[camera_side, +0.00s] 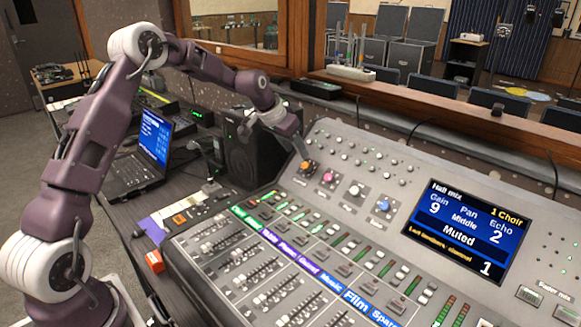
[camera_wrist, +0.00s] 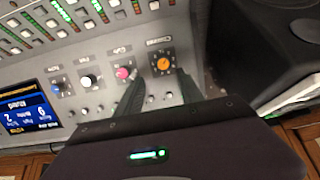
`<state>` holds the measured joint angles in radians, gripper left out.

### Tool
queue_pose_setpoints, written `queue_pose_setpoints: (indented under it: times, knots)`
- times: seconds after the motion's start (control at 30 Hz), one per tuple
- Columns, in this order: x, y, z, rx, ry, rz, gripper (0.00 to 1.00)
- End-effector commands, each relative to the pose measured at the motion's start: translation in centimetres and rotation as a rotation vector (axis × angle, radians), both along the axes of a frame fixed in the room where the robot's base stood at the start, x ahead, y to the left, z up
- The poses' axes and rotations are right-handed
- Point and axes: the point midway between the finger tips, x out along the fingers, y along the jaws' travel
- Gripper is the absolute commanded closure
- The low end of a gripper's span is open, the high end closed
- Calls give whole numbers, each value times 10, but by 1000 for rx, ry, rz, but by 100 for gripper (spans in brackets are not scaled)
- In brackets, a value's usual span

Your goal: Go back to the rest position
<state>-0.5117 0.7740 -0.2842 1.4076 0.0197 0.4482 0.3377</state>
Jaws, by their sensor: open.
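My gripper (camera_side: 301,152) is at the upper left of the mixing console (camera_side: 225,205), just above the orange knob (camera_side: 306,166). In the wrist view my gripper (camera_wrist: 160,80) is open, with its two dark fingers apart. The orange knob (camera_wrist: 162,64) shows between and just beyond the fingertips, with nothing held. I cannot tell whether a finger touches it. The pink knob (camera_side: 328,177), the white knob (camera_side: 355,190) and the blue knob (camera_side: 383,206) stand in a row to its right. The console screen (camera_side: 467,230) reads "Hall mix", Gain 9, Pan Middle, Echo 2, Muted.
A black speaker (camera_side: 255,150) stands close behind and left of my gripper. A laptop (camera_side: 140,160) sits on the desk under my arm. Rows of faders (camera_side: 240,270) cover the front of the console. A wooden window ledge (camera_side: 400,92) runs behind it. The space above the console is clear.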

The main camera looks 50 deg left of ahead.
Motion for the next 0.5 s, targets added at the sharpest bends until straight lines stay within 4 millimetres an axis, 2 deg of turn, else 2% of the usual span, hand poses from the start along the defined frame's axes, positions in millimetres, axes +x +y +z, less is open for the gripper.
queue_pose_setpoints:
  times: [0.07, 0.1, 0.17, 0.2, 0.27, 0.3, 0.37, 0.4, 0.5]
  knots:
    - [-22, -27, 36, 26, 6, -28, 55]
    - [-42, -45, 59, 43, 15, -41, 55]
    - [-83, -73, 92, 68, 31, -54, 55]
    - [-114, -89, 111, 81, 41, -56, 55]
    - [-162, -110, 133, 94, 49, -54, 55]
    - [-196, -122, 143, 97, 54, -49, 55]
    - [-249, -137, 153, 95, 58, -39, 55]
    - [-282, -144, 155, 88, 59, -31, 55]
    - [-354, -156, 147, 60, 62, -17, 55]
